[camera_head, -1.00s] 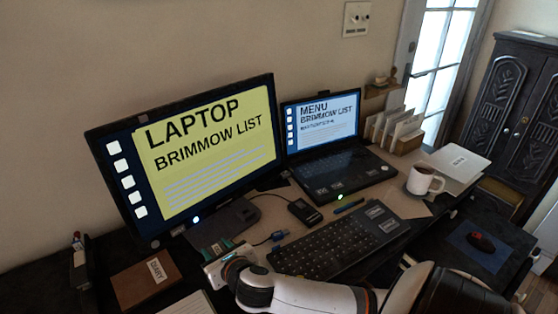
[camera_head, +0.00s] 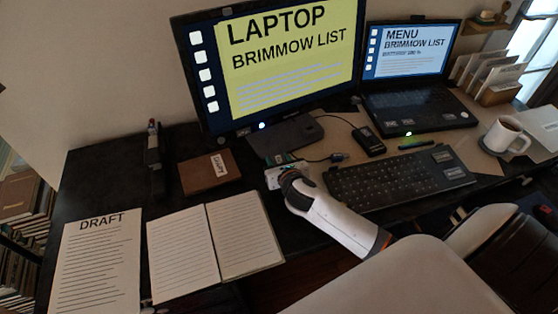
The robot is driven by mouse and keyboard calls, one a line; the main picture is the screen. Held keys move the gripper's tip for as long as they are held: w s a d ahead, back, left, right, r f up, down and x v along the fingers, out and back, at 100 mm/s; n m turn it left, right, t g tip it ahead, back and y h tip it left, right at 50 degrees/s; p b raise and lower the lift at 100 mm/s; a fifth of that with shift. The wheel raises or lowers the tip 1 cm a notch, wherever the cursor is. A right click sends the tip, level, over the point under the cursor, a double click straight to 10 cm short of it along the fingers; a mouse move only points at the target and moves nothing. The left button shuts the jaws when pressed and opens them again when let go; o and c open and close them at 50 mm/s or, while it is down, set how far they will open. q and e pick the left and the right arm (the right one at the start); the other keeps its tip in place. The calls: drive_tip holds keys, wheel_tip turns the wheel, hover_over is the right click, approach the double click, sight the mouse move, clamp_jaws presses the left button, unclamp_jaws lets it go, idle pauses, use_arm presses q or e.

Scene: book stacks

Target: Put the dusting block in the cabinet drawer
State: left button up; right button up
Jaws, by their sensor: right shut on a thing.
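My right gripper (camera_head: 283,178) is at the desk, left of the keyboard and in front of the monitor base. It is shut on a small pale thing (camera_head: 272,178), mostly hidden by the gripper and wrist. I cannot make out whether this is the dusting block. Small teal and pale pieces show just behind it. No cabinet drawer can be made out in this view. My left gripper is not in view.
The dark desk holds a monitor (camera_head: 290,60), laptop (camera_head: 420,105), keyboard (camera_head: 400,178), mug (camera_head: 505,138), brown diary (camera_head: 209,171), open notebook (camera_head: 215,240) and draft sheet (camera_head: 98,262). Book-filled shelves (camera_head: 22,215) stand at the left.

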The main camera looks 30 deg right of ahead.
drive_tip(key=o, duration=1)
